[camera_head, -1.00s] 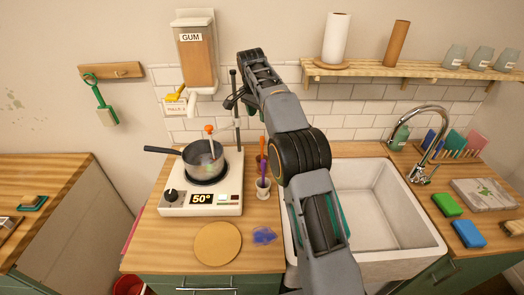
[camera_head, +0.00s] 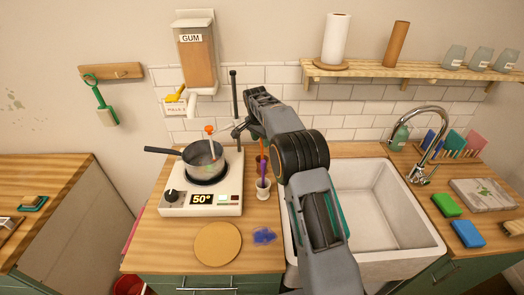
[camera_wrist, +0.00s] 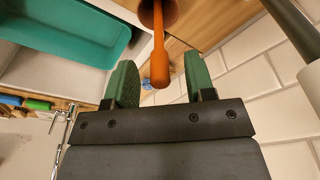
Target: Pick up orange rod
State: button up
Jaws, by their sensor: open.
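The orange rod (camera_wrist: 159,55) stands in a brown cup (camera_wrist: 158,12) in the wrist view, its free end toward my gripper. My gripper (camera_wrist: 160,75) is open, with a green finger on each side of the rod's end in the picture. I see a gap on both sides and no clear contact. In the head view the rod (camera_head: 262,147) shows as a thin orange strip close to the arm's end. My forearm partly hides the cup there, and the fingers cannot be made out.
A hotplate (camera_head: 173,209) with a pot (camera_head: 203,158) and a dark upright post (camera_head: 234,90) stands left of the rod. A white cup (camera_head: 263,193) with a purple rod (camera_head: 262,172) is just in front. The sink (camera_head: 405,215) is right. A teal tray (camera_wrist: 65,30) shows in the wrist view.

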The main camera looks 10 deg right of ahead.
jog(key=shift+d+f, duration=0.1)
jog(key=shift+f, duration=0.75)
grip_shut()
